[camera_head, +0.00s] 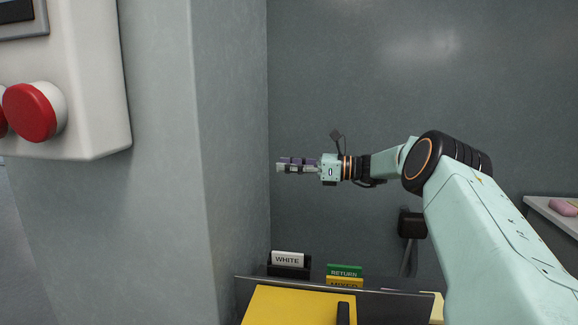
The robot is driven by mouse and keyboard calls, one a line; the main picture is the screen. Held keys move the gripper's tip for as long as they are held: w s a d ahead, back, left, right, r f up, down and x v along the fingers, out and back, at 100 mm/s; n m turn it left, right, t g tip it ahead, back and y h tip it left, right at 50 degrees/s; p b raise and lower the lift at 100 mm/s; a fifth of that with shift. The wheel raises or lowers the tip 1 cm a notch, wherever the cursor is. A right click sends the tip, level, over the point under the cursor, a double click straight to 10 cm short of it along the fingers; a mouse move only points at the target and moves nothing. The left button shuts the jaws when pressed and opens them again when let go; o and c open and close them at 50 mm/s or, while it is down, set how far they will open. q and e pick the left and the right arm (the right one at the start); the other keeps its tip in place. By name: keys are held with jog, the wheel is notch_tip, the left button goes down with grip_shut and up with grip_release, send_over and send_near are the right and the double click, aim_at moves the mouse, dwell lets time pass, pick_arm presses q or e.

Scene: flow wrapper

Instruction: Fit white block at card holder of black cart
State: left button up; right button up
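A white block (287,258) printed "WHITE" stands upright in a small black holder (289,271) near the back left of a dark-rimmed cart (385,297). Which slot is the task's card holder, I cannot tell. My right gripper (283,166) is well above the white block in the picture, pointing left, side-on. It is small and I cannot tell whether its fingers are open or shut; I see no block at its tips. My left gripper is out of view.
A green "RETURN" block (345,270) and a yellow "MIXED" block (345,283) stand right of the white block. A yellow panel (285,307) fills the near part. A grey wall (230,160) rises at left, with a red button (29,112). A table (556,215) stands far right.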

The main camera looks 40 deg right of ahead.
notch_tip(320, 180, up, 7)
jog(key=p, duration=0.6)
jog(key=shift+p, duration=0.3)
jog(key=shift+s+r, duration=0.1)
jog(key=shift+r, duration=0.05)
dwell(0.5)
